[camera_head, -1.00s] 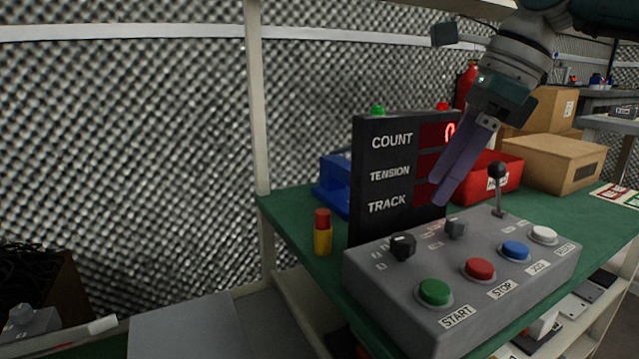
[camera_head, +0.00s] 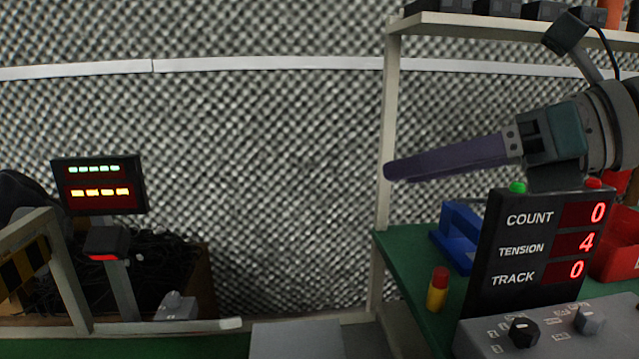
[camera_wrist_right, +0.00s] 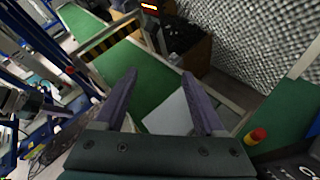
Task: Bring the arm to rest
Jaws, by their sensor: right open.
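My right gripper (camera_head: 390,172) comes in from the right in the head view, above the display panel (camera_head: 520,262), with its purple fingers pointing left. In the right wrist view the two fingers of the gripper (camera_wrist_right: 165,98) stand apart with nothing between them, so it is open and empty. The panel reads COUNT 0, TENSION 4, TRACK 0. The grey control box (camera_head: 480,347) with dark knobs stands below it, partly cut off by the frame. My left gripper is not in view.
A red-and-yellow cylinder (camera_head: 437,289) and a blue part (camera_head: 460,236) stand on the green bench (camera_head: 405,260). A shelf post (camera_head: 386,150) rises behind the fingers. A red bin (camera_head: 616,245) is at the right edge. A small lit display (camera_head: 98,185) stands at left.

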